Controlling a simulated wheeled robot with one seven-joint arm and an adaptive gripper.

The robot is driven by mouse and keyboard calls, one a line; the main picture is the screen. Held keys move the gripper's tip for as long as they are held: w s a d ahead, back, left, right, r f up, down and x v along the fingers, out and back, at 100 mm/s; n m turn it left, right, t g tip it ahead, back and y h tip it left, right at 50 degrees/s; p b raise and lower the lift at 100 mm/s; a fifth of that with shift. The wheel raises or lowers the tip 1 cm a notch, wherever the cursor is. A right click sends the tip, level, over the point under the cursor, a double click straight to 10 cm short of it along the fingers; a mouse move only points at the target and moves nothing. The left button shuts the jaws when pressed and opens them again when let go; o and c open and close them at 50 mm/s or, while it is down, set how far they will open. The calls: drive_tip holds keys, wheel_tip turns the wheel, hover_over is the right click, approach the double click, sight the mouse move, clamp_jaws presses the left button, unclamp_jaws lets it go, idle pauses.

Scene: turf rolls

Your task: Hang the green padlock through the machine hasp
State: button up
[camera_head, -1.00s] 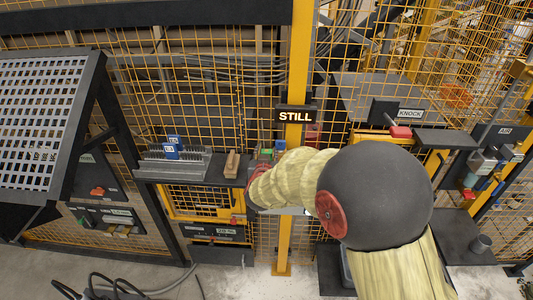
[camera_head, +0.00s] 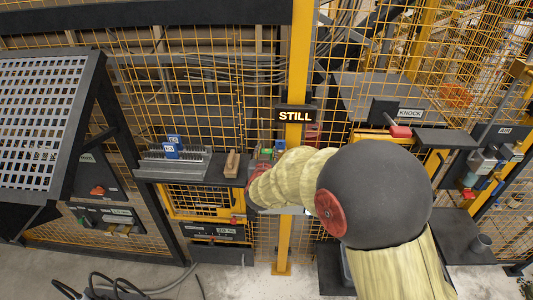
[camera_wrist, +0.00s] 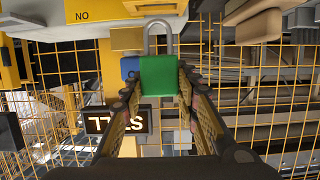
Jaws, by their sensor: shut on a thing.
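The green padlock (camera_wrist: 158,76) is in the wrist view, with its grey shackle (camera_wrist: 158,36) pointing to the top of the picture. My gripper (camera_wrist: 158,88) is shut on the padlock's body, one finger on each side. The shackle shows in front of yellow parts, and I cannot tell whether it touches anything. I cannot make out the machine hasp for certain.
A STILL sign (camera_head: 295,115) hangs on a yellow post; it shows upside down in the wrist view (camera_wrist: 118,121). A blue block (camera_wrist: 130,68) shows just left of the padlock. A dark shelf (camera_head: 190,170) is left of my arm. Yellow mesh fencing stands behind.

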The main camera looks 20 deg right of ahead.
drive_tip(key=shift+f+b, duration=1.9)
drive_tip(key=shift+f, duration=0.65)
drive_tip(key=o, duration=1.3)
drive_tip(key=shift+s, duration=0.1)
drive_tip(key=v, duration=1.1)
drive_tip(key=shift+s, duration=0.35)
drive_tip(key=shift+a+r, duration=0.1)
